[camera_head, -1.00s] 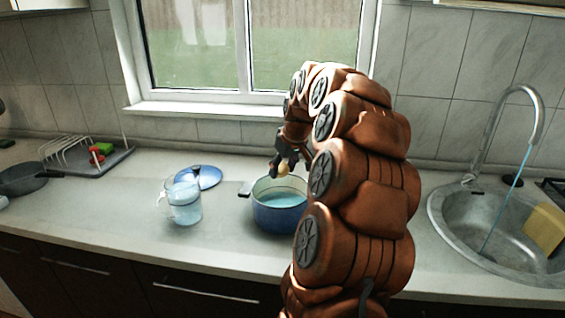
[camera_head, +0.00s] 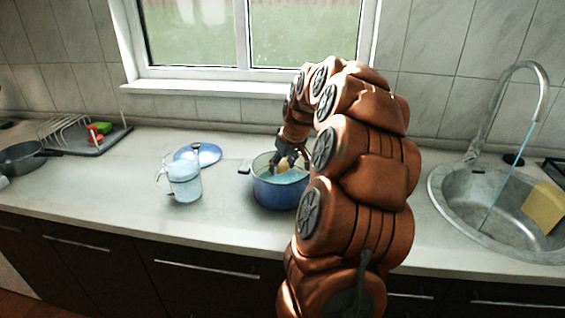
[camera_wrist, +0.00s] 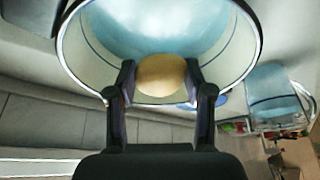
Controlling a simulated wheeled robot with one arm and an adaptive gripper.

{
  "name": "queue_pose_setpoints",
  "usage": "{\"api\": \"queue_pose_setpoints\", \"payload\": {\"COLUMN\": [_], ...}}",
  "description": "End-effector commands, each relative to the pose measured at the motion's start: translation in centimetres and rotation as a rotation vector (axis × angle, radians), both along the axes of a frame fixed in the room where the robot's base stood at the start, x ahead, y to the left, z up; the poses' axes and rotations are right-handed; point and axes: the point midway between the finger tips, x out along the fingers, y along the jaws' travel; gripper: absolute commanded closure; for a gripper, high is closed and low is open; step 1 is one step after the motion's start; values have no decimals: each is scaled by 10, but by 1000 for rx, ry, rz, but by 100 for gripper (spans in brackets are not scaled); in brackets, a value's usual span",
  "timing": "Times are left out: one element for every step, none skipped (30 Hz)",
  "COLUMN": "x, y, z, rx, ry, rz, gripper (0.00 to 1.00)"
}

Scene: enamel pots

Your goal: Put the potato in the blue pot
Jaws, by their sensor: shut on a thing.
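The blue pot (camera_head: 277,193) stands on the counter below the window, with light blue water inside it. In the wrist view the pot's rim (camera_wrist: 78,75) curves around the water. My gripper (camera_head: 285,163) is at the pot's opening, tilted down into it. It is shut on the potato (camera_wrist: 161,75), a tan, rounded lump held between the two fingers. The potato also shows in the head view (camera_head: 283,166), just above the water. I cannot tell whether it touches the water. My arm hides the pot's right side in the head view.
A glass jug (camera_head: 184,181) of water and a blue lid (camera_head: 203,154) are left of the pot. A dish rack (camera_head: 68,132) and dark pan (camera_head: 22,157) lie farther left. The sink (camera_head: 480,205) with running tap is at the right. The window is behind.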

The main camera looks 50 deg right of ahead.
Motion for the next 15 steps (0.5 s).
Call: {"api": "queue_pose_setpoints", "payload": {"x": [0, 0, 0, 0, 0, 0, 0, 0, 0, 0, 0, 0, 0, 0, 0], "y": [0, 0, 0, 0, 0, 0, 0, 0, 0, 0, 0, 0, 0, 0, 0], "z": [0, 0, 0, 0, 1, 0, 0, 1, 1, 1, 1, 1, 1, 1, 1], "rx": [0, 0, -1, -1, -1, -1, -1, -1, -1, -1, -1, -1, -1, -1, -1], "ry": [-1, -1, -1, -1, -1, -1, -1, -1, -1, -1, -1, -1, -1, -1, -1], "rz": [0, 0, 0, 0, 0, 0, 0, 0, 0, 0, 0, 0, 0, 0, 0], "gripper": [84, 84, 84, 84, 84, 45, 42, 39, 35, 32, 29, 25, 21, 19, 19]}}
